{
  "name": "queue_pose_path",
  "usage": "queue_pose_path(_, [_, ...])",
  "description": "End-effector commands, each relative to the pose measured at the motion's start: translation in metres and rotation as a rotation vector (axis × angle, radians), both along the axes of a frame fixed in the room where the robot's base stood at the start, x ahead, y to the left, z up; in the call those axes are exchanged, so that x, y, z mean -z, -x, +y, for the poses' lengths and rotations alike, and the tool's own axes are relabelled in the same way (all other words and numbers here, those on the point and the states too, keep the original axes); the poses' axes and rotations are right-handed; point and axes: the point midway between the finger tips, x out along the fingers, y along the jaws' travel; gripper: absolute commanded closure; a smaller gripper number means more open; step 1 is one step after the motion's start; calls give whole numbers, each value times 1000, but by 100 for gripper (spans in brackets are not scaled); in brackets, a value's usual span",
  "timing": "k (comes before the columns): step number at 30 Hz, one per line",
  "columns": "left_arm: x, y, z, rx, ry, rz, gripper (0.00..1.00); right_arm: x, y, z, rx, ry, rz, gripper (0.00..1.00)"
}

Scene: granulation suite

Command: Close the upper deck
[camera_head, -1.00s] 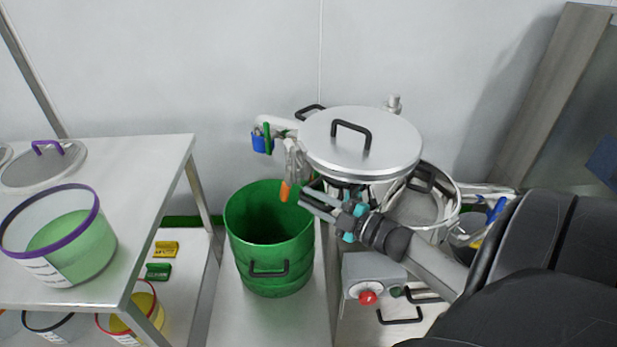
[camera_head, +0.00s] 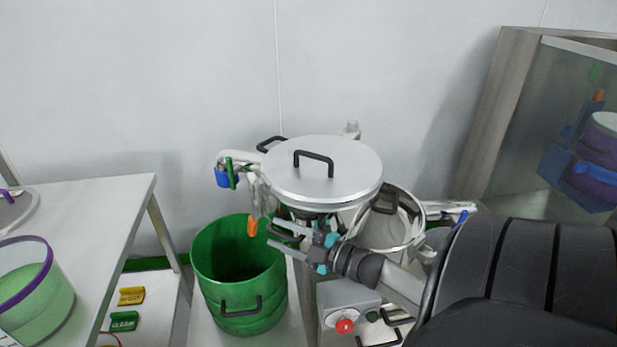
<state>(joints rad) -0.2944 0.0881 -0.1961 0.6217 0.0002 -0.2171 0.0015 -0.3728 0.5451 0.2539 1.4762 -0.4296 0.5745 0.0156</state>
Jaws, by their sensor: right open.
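The upper deck (camera_head: 322,172) is a round steel drum-shaped unit with a flat lid and a black loop handle (camera_head: 313,160) on top. It stands in the middle of the head view, above a lower steel ring (camera_head: 405,230) that sits to its right and shows open. My right gripper (camera_head: 270,233) is open and empty, just below the front left edge of the deck. Its fingers point left, near an orange-tipped part (camera_head: 253,227) hanging under the spout. Whether it touches the deck cannot be told. My left gripper is not in view.
A green bin (camera_head: 238,280) stands open below the spout. A grey box with a red button (camera_head: 344,326) is under the ring. A steel table (camera_head: 100,205) with a green-filled tub (camera_head: 45,305) is at left. A glazed steel-framed cabinet (camera_head: 490,130) is at right.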

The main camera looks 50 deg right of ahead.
Motion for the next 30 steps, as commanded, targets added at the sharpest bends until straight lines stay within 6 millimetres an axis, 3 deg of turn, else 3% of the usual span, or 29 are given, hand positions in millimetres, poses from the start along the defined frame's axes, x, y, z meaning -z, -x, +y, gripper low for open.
queue_pose_path(5, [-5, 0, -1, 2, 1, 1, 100, 0, 26, -5, 1, 0, 4, 53])
queue_pose_path(18, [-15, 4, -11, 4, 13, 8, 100, 1, 118, -25, 4, 0, 8, 53])
queue_pose_path(24, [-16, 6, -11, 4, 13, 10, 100, 1, 140, -30, 5, -2, 6, 53])
queue_pose_path(30, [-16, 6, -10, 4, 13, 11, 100, 1, 145, -31, 3, -1, 5, 53])
